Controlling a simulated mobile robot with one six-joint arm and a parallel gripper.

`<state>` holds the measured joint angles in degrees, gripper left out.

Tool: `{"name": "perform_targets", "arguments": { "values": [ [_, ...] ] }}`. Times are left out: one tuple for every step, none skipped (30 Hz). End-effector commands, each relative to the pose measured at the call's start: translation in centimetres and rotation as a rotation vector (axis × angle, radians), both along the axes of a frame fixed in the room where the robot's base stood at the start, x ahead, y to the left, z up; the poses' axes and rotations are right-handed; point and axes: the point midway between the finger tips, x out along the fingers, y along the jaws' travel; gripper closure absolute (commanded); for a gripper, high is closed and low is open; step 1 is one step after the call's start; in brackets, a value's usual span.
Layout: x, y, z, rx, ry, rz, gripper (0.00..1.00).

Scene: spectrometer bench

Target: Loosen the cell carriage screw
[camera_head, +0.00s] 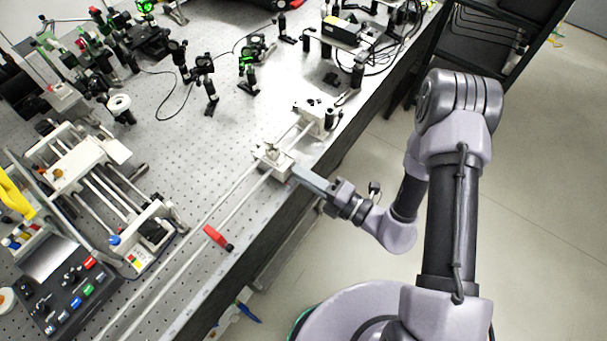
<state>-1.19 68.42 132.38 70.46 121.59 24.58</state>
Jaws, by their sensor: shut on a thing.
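A white cell carriage (274,161) sits on two long pale rails (228,200) near the right edge of the perforated bench. My gripper (296,172) reaches in from the right, with its tip at the right side of the carriage. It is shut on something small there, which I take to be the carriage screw. The screw itself is hidden by the gripper and too small to make out.
A white end block (316,118) holds the far ends of the rails. Optics mounts (248,66) stand at the back, and a control box (68,290) is at lower left. Open floor lies right of the bench.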

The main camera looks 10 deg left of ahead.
Motion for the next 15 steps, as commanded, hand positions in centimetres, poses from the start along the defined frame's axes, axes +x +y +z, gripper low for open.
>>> {"name": "perform_targets", "arguments": {
  "values": [
    [-0.02, -0.01, -0.07, -0.002, -0.003, 0.0, 1.0],
    [-0.02, -0.01, -0.06, -0.003, -0.005, 0.0, 1.0],
    [-0.02, -0.01, -0.06, -0.004, -0.007, 0.0, 1.0],
    [-0.02, -0.01, -0.06, -0.004, -0.008, 0.0, 1.0],
    [-0.02, -0.01, -0.06, -0.005, -0.009, 0.0, 1.0],
    [-0.01, -0.02, -0.06, -0.005, -0.009, 0.0, 1.0],
    [-0.01, -0.02, -0.06, -0.005, -0.009, -0.001, 1.0],
    [-0.01, -0.02, -0.06, -0.005, -0.009, -0.001, 1.0],
    [-0.01, -0.02, -0.06, -0.005, -0.009, -0.001, 1.0],
    [-0.01, -0.02, -0.06, -0.005, -0.009, -0.001, 1.0],
    [-0.01, -0.02, -0.06, -0.005, -0.009, -0.001, 1.0],
    [-0.01, -0.02, -0.06, -0.005, -0.009, -0.001, 1.0],
    [-0.01, -0.02, -0.06, -0.005, -0.009, -0.001, 1.0],
    [-0.01, -0.02, -0.05, -0.005, -0.009, -0.001, 1.0],
    [-0.01, -0.02, -0.05, -0.005, -0.009, -0.001, 0.79]
  ]
}}
